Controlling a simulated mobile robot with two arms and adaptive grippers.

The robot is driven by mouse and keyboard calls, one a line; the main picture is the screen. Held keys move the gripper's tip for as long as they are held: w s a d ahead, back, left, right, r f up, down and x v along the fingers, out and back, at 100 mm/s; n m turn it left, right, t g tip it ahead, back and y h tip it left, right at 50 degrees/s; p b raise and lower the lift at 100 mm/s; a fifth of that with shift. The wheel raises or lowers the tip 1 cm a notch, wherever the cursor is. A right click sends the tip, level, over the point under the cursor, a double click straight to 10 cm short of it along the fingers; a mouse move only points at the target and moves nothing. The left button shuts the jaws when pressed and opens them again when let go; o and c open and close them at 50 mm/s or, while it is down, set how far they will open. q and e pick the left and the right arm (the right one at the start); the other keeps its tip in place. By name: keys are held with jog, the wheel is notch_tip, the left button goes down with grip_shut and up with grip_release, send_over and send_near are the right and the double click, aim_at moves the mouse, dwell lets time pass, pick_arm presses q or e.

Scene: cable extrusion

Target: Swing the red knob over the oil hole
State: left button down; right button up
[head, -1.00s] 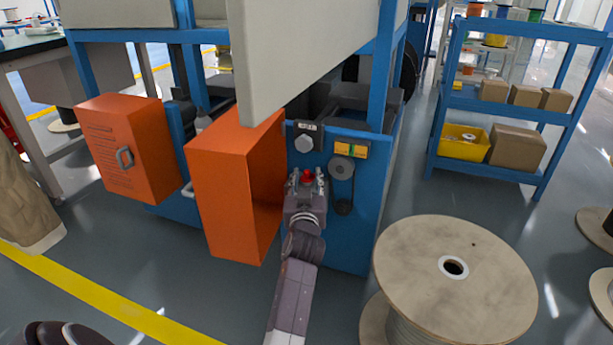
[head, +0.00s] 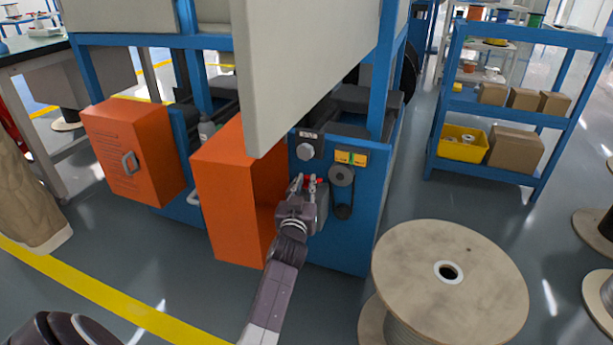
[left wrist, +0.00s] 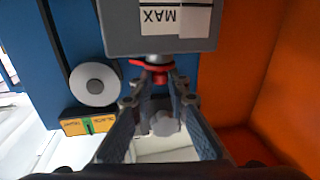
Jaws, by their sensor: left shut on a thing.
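Above the knob in the head view is a round grey cap (head: 305,152) under a small label. I cannot tell for certain whether the oil hole is there.
An open orange cabinet door (head: 225,200) stands close left of my arm. A pale panel (head: 300,60) hangs above. A grey disc (head: 341,176) with a yellow label (head: 351,157) is on the right. A wooden reel (head: 445,285) stands at front right.

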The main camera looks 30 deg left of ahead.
dwell(0.3)
pick_arm(q)
jog(key=c, duration=1.8)
grip_release()
jog(key=shift+c, duration=0.2)
jog(key=v, duration=1.2)
jog(key=shift+r, duration=0.1)
